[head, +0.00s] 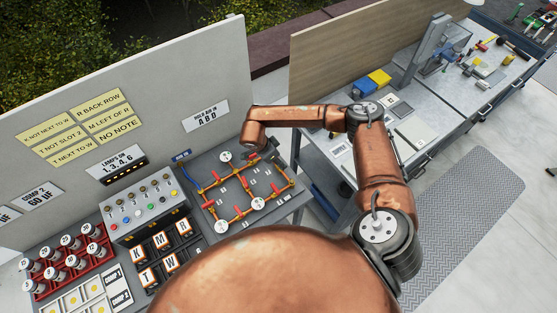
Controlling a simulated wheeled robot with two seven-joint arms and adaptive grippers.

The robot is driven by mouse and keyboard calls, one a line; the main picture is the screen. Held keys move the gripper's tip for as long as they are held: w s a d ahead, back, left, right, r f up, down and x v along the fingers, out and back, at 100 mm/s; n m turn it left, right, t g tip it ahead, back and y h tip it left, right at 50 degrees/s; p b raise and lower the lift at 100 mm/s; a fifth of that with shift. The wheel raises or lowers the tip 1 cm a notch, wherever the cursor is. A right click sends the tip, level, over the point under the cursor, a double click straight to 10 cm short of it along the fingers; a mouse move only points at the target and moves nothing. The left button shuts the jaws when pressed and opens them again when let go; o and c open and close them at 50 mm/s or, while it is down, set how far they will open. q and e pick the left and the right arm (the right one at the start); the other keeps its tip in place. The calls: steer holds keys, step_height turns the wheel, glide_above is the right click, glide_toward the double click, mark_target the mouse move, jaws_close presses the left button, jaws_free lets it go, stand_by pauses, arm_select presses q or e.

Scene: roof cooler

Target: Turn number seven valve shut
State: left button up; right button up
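The labels are too small to read, so I cannot tell which valve is number seven. My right arm reaches in from the right, and my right gripper (264,153) points down over the panel's far right part. The gripper is dark, small and partly hidden by its wrist. I cannot tell whether its fingers touch a valve. My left gripper is out of view.
A lamp switch box (150,207), lettered blocks (157,241) and red racks of numbered cylinders (70,268) stand left of the panel. A backboard (165,60) with yellow notes rises behind. A second workbench (425,100) with tools is at right. A large copper part of mine covers the bottom centre.

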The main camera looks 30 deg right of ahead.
steer(key=m+b, duration=0.1)
steer(key=m, duration=0.1)
steer(key=m+g+b, duration=0.1)
steer(key=m+b, duration=0.1)
steer(key=shift+w+f+g, duration=0.15)
steer(key=shift+w+g, duration=0.05)
steer(key=shift+g, duration=0.1)
steer(key=m+g+b, duration=0.1)
steer(key=m, duration=0.2)
steer(key=shift+y, duration=0.4)
steer(key=m+b, duration=0.1)
steer(key=m, duration=0.1)
steer(key=shift+w+d+m+g+y, duration=0.1)
steer(key=shift+m+g+y, duration=0.3)
steer(key=m+y+b, duration=0.1)
steer(key=m, duration=0.2)
steer(key=shift+d+m+g, duration=0.1)
steer(key=shift+m+g, duration=0.2)
steer(key=shift+g, duration=0.1)
steer(key=shift+r+m+y, duration=0.2)
steer(key=shift+m+y, duration=0.5)
steer(key=shift+m, duration=1.1)
steer(key=shift+w+d, duration=0.1)
steer(key=o, duration=1.2)
steer(key=shift+c, duration=0.2)
